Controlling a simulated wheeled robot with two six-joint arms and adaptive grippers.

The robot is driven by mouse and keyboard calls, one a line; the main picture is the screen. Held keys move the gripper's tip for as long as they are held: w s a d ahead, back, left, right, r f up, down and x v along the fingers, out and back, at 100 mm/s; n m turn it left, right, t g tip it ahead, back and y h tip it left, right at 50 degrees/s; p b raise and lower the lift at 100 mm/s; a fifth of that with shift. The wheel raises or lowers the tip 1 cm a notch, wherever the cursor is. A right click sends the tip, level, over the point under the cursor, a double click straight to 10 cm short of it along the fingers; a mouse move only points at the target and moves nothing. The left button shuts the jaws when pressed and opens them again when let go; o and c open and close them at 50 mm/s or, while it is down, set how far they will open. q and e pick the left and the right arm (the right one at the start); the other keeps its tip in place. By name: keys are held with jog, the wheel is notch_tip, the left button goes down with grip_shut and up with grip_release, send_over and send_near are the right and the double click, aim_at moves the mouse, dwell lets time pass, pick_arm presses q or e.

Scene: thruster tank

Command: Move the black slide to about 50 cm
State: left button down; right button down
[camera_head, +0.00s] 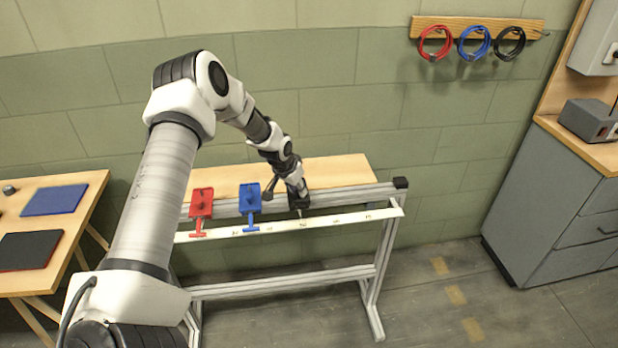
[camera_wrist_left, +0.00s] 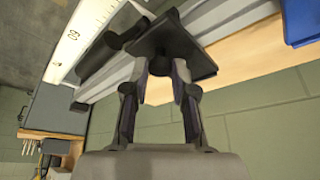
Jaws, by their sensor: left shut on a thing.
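The black slide (camera_wrist_left: 180,48) sits on the grey rail, with its flat plate showing in the left wrist view. In the head view the black slide (camera_head: 304,203) is mostly hidden behind my gripper, to the right of the blue slide (camera_head: 249,198) and the red slide (camera_head: 201,203). My left gripper (camera_head: 297,190) is shut on the black slide; its fingers also show in the left wrist view (camera_wrist_left: 160,72). A white scale (camera_head: 350,217) runs along the front of the rail. A "60" is legible on the scale (camera_wrist_left: 68,42); the slide's exact reading cannot be told. My right gripper is not in view.
A wooden board (camera_head: 335,170) lies behind the rail. A table with a blue mat (camera_head: 55,200) and a dark mat (camera_head: 32,250) is at left. A grey cabinet (camera_head: 550,215) stands at right. The rail is clear to the right of the black slide.

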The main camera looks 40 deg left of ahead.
pick_arm(q)
jog(key=c, duration=1.1)
grip_release()
jog(key=shift+d+f, duration=0.1)
jog(key=shift+o, duration=0.8)
jog(key=shift+w+f, duration=0.1)
jog(key=shift+w, duration=0.05)
jog(key=v, duration=1.2)
